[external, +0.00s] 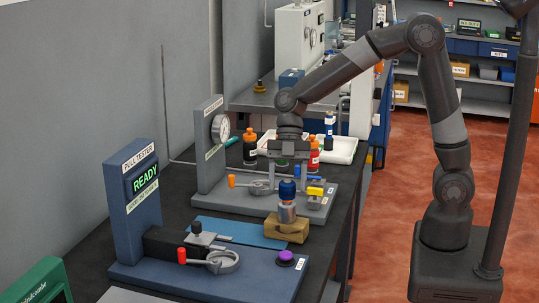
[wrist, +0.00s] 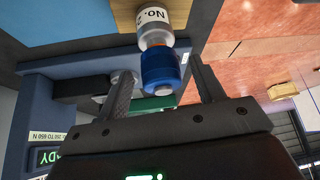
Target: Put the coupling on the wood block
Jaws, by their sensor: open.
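The coupling, a silver cylinder (external: 287,212) with a blue top, stands upright on the wood block (external: 286,231) in the external view. In the wrist view the coupling's blue end (wrist: 160,68) points toward my gripper, and part of the tan wood block (wrist: 124,15) shows at the top edge. My gripper (external: 289,172) is open and empty above the coupling. In the wrist view its two fingers (wrist: 162,75) show on either side of the blue end, apart from it. I cannot tell whether the fingertips reach down past the blue top.
A blue pull tester (external: 140,200) reading READY stands at the left, with a ring fixture and purple button (external: 286,257) on its base. A grey gauge stand (external: 210,145) is behind. Bottles and a white tray (external: 340,150) stand farther back. A blue mat (external: 235,232) lies beside the block.

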